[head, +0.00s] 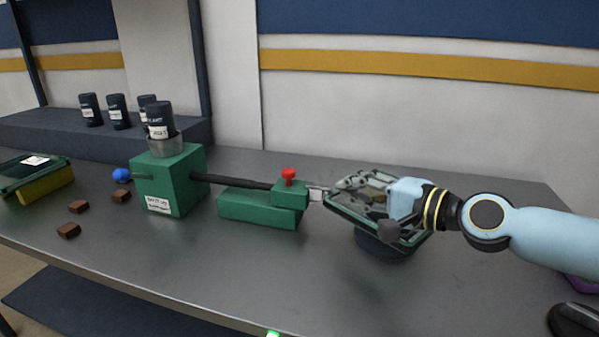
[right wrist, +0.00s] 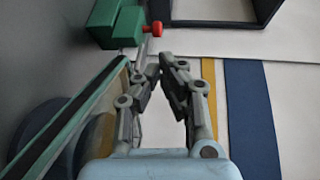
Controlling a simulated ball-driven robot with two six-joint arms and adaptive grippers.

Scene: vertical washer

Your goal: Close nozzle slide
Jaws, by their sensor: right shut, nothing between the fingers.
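A green block (head: 289,193) with a red knob (head: 289,174) sits at the right end of a long green base (head: 257,207). A black rod (head: 237,182) joins it to a labelled green box (head: 170,182), and a short pale metal piece (head: 317,193) sticks out on its right. The block also shows at the top left of the right wrist view (right wrist: 117,24). My right gripper (head: 342,184) is to the right of the block, apart from the knob, over a tilted green-rimmed tray (head: 366,226). Its fingertips (right wrist: 165,62) meet with nothing between them. My left gripper is out of view.
The tray stands on a round dark base (head: 388,250) close under my right gripper. A dark cup (head: 160,120) tops the green box; several more stand on the back shelf. Brown blocks (head: 79,207) and a blue ball (head: 121,175) lie left. The table's front middle is clear.

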